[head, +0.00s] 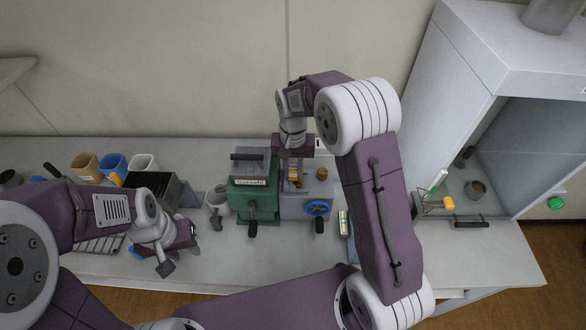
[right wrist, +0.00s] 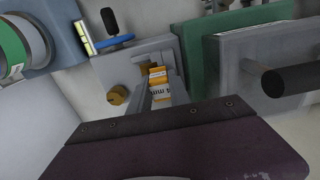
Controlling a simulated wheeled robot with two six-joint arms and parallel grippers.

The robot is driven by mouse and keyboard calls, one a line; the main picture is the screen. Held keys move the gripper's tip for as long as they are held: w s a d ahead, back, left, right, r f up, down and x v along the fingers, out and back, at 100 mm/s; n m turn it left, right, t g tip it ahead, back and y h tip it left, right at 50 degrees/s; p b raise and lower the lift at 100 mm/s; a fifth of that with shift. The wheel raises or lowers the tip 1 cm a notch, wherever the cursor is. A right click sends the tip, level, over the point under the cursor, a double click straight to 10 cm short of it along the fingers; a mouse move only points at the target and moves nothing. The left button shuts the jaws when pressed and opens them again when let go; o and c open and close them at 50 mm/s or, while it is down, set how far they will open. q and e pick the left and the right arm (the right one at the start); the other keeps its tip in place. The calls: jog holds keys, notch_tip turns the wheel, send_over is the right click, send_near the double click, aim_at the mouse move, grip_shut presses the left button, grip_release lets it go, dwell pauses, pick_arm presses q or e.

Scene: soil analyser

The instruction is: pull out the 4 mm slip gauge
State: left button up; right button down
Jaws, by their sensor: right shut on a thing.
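The slip gauge is an orange block with a white label ending in "mm" (right wrist: 160,90); its number is too small to read. It sits at the grey vise-like device (right wrist: 130,72), and its orange also shows in the head view (head: 295,174). My right gripper (right wrist: 163,95) reaches down over the device and is shut on the orange block, with a finger on either side. It also shows in the head view (head: 294,158), from above. My left gripper (head: 180,250) is over the bench at the left, fingers apart and empty.
A green machine (head: 252,198) stands directly left of the grey device. A blue handwheel (head: 317,208) is on the device's front. A white cabinet (head: 455,75) rises at the right. The front bench is mostly clear.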

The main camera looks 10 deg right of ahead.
aim_at(293, 167)
jog(key=shift+r+p, duration=2.65)
jog(key=shift+r, duration=0.25)
jog(key=shift+f, duration=0.1)
